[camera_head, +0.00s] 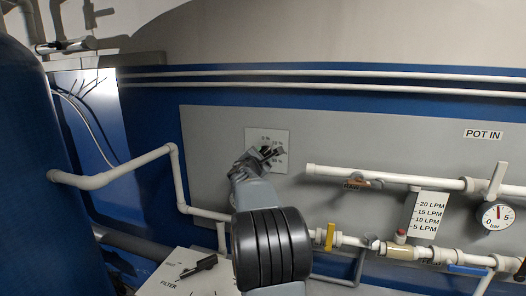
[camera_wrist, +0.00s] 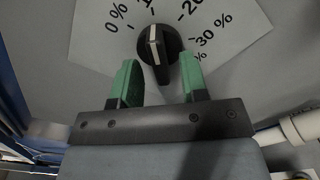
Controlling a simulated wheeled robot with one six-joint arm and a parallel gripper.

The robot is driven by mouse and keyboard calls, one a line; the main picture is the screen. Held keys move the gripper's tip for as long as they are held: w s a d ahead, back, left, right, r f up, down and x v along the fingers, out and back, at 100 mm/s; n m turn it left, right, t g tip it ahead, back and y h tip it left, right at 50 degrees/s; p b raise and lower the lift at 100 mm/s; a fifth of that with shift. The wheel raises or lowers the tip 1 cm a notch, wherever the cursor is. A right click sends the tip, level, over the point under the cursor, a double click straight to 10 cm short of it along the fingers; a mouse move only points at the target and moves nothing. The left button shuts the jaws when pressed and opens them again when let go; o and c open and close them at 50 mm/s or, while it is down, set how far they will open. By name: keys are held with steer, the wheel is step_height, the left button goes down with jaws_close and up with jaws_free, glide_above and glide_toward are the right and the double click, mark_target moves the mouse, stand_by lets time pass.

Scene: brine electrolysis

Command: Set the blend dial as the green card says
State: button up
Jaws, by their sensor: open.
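The blend dial is a black knob (camera_wrist: 160,45) with a white pointer line, on a pale plate (camera_wrist: 90,40) marked 0 %, 20 and 30 %, with other labels cut off or partly hidden. The pointer line points up toward a cut-off label between 0 % and 20. My gripper (camera_wrist: 160,78) is open, its two green fingers short of the knob, with the knob showing just beyond the gap between them. In the head view my gripper (camera_head: 262,156) is in front of the same plate (camera_head: 280,138) and covers most of the dial. I see no green card in either view.
White pipes (camera_head: 400,179) with valves and a yellow handle (camera_head: 329,237) run to the right of my arm. A pressure gauge (camera_head: 496,217) and an LPM scale (camera_head: 428,215) are farther right. A blue tank (camera_head: 30,170) stands at left. A FILTER panel (camera_head: 195,275) is below.

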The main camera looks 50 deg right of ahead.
steer(key=shift+x, duration=0.95)
jaws_close()
